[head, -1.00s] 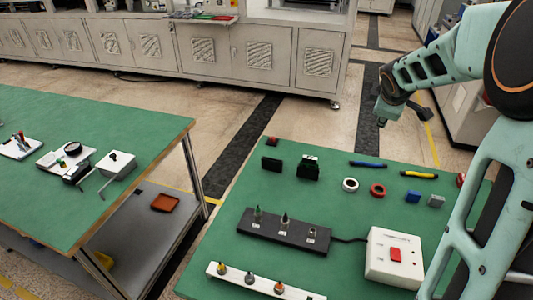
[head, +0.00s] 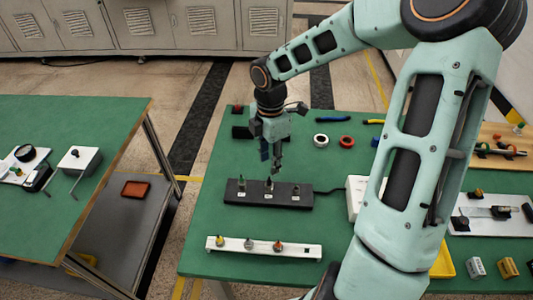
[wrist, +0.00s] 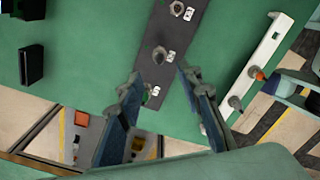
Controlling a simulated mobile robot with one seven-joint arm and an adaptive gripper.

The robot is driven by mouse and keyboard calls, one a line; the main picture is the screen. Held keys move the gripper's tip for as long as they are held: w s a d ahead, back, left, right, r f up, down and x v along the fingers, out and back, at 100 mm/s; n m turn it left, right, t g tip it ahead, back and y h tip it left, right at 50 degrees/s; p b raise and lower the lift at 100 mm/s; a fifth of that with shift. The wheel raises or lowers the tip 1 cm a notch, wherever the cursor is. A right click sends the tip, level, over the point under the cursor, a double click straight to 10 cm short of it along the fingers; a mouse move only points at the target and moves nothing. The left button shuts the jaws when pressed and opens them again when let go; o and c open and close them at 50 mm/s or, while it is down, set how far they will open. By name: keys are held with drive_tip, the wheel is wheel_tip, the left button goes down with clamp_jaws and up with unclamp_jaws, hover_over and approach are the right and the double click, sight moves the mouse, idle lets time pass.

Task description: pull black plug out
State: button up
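The black socket strip (head: 255,200) lies on the green table, with several labelled sockets in a row. The black plug (wrist: 159,54) stands in the middle socket, seen from above in the wrist view; in the head view it is largely hidden by my fingertips. A green plug (head: 241,183) stands in the left socket. My gripper (head: 273,172) points down just above the middle of the strip. In the wrist view my gripper (wrist: 160,76) is open, its fingers apart with nothing held. The black plug appears just beyond the fingertips; whether they reach its height is unclear.
A white rail (head: 263,248) with coloured knobs lies in front of the strip. A white box (head: 355,190), partly behind my arm, is at the right, with a cable to the strip. Black blocks (wrist: 31,65) and rings (head: 346,141) lie behind. Bare table surrounds the strip.

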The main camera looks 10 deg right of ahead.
sight(269, 183)
wheel_tip(269, 183, down, 9)
drive_tip(key=shift+r+b, duration=0.15)
drive_tip(key=shift+b, duration=0.25)
drive_tip(key=shift+c, duration=0.3)
clamp_jaws()
